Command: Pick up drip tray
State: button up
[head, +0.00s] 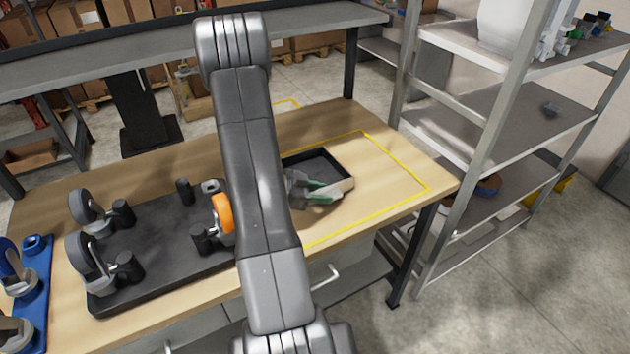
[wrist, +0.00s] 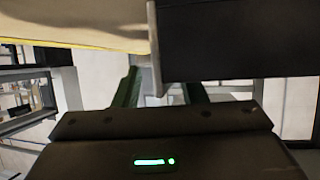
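The drip tray (head: 318,165) is a shallow, square black tray on the wooden table, inside a yellow outlined area. My gripper (head: 322,190) is at the tray's near side, and my arm hides part of the tray's left side. In the wrist view, one wall of the tray (wrist: 153,50) stands between the two green-padded fingers of my gripper (wrist: 158,82). A gap shows on both sides of the wall, so my gripper is open around it, not touching it as far as I can see.
A blue holder (head: 36,275) is at the far left. A metal shelf rack (head: 490,130) stands at the right. The table right of the tray is clear.

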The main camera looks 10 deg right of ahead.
grip_shut()
